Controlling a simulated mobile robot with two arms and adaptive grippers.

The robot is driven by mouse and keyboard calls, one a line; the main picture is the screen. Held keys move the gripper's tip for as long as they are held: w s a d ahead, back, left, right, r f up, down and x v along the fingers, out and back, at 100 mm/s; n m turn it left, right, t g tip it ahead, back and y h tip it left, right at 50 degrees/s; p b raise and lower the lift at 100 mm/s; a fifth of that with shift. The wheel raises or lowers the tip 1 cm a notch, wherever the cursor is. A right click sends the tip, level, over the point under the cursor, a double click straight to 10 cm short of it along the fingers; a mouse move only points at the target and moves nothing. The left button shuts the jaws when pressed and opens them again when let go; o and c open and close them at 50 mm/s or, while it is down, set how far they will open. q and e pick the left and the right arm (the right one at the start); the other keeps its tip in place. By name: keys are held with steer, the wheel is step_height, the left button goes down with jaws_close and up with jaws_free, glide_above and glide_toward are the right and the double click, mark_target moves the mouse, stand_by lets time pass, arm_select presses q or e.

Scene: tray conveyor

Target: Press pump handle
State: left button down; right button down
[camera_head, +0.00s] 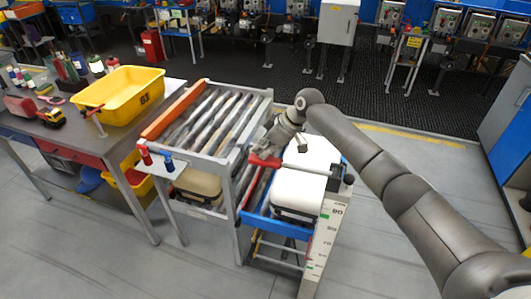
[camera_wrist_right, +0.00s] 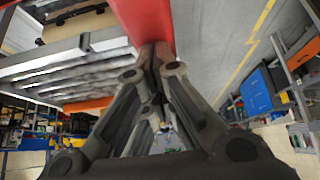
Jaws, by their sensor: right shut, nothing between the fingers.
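The red pump handle (camera_head: 265,161) sticks out to the left over the blue tray lift beside the roller conveyor, joined to a grey bar that runs right to a dark pivot. In the right wrist view the red handle (camera_wrist_right: 143,20) crosses the top, close in front of the fingertips. My right gripper (camera_head: 268,144) is shut and empty, pointing down just above the handle. In the right wrist view its fingertips (camera_wrist_right: 155,50) are together at the red handle; I cannot tell if they touch it. My left gripper is not in view.
A roller conveyor (camera_head: 240,98) stands left of the handle. A blue tray (camera_head: 278,224) with a white-topped load sits under it, beside a white marked column (camera_head: 323,232). Small red and blue levers (camera_head: 167,160) stand at the conveyor's front. A table with a yellow bin (camera_head: 122,90) is further left.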

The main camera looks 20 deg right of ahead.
steer(key=b+v, duration=0.2)
steer(key=v, duration=0.5)
steer(key=shift+w+d+r, duration=0.1)
steer(key=shift+d+r, duration=0.05)
steer(key=shift+r, duration=0.1)
steer(key=shift+d+r, duration=0.15)
steer(key=shift+r, duration=0.3)
stand_by(0.6)
